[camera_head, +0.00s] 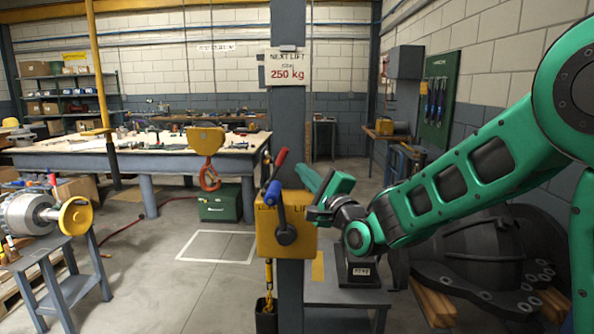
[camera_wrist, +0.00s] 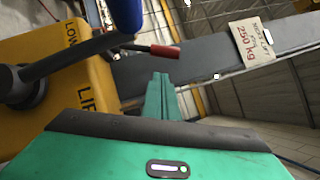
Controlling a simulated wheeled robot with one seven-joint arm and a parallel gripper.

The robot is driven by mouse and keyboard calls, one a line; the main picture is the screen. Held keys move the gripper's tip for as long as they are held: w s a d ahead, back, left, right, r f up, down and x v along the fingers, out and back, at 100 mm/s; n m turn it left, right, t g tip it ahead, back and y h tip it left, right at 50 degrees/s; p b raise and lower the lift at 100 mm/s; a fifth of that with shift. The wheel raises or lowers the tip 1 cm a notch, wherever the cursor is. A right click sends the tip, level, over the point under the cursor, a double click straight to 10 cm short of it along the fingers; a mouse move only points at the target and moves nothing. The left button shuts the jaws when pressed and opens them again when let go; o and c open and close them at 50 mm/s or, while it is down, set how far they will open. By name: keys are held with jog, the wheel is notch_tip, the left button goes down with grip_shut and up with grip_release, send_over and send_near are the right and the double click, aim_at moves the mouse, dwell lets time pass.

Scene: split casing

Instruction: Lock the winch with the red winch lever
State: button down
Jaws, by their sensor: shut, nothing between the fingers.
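The winch is a yellow box (camera_head: 298,240) on a grey post; its face also fills the left of the wrist view (camera_wrist: 75,95). The red winch lever (camera_head: 281,157) points up and slightly right, its red grip above the box; the grip also shows in the wrist view (camera_wrist: 165,51). A blue-gripped lever (camera_head: 272,193) rises up-left from a dark hub on the front; its grip shows at the top of the wrist view (camera_wrist: 126,12). My gripper (camera_head: 308,177) is right of the levers, shut and empty. Its fingers (camera_wrist: 160,97) appear below the red grip, apparently apart from it.
The grey post (camera_head: 288,110) bears a 250 kg sign (camera_head: 287,67). A yellow hook block (camera_head: 206,140) hangs to the left. A grey stand (camera_head: 340,293) is below my arm. A drum on a stand (camera_head: 30,212) is far left. Floor between is open.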

aim_at(277, 167)
jog(key=shift+w+a+r, duration=0.15)
jog(key=shift+a+r, duration=0.2)
jog(key=shift+a, duration=0.3)
jog(key=shift+w+a+r, duration=0.15)
jog(key=shift+a+r, duration=0.15)
jog(key=shift+a, duration=0.35)
